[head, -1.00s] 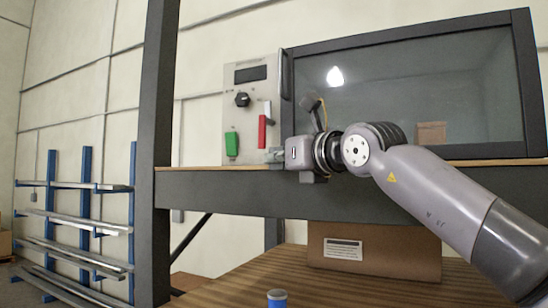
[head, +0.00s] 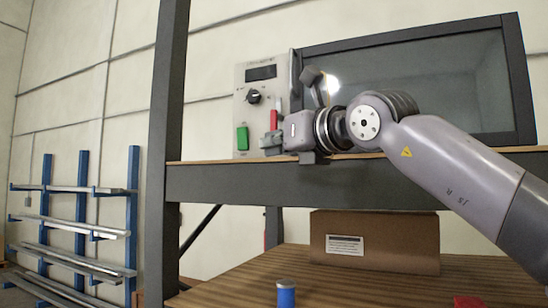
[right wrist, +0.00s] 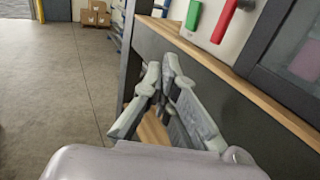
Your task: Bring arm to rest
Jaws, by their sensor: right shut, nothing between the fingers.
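My right gripper (head: 272,143) is in front of the control panel (head: 259,100) at the level of the upper shelf. In the right wrist view its fingers (right wrist: 164,75) are closed together with nothing between them. The panel carries a green button or switch (head: 242,138), a red handle (head: 274,119) partly hidden by my gripper, and a black knob (head: 254,97). The green part (right wrist: 192,15) and the red handle (right wrist: 226,18) also show in the right wrist view, apart from my fingers. My left gripper is not in view.
A dark-framed glass door (head: 440,95) stands behind my right arm. The shelf edge (head: 230,185) runs below it. A cardboard box (head: 375,250) and a blue cylinder (head: 286,294) are on the lower wooden surface. A dark post (head: 167,150) and a blue rack (head: 80,200) stand left.

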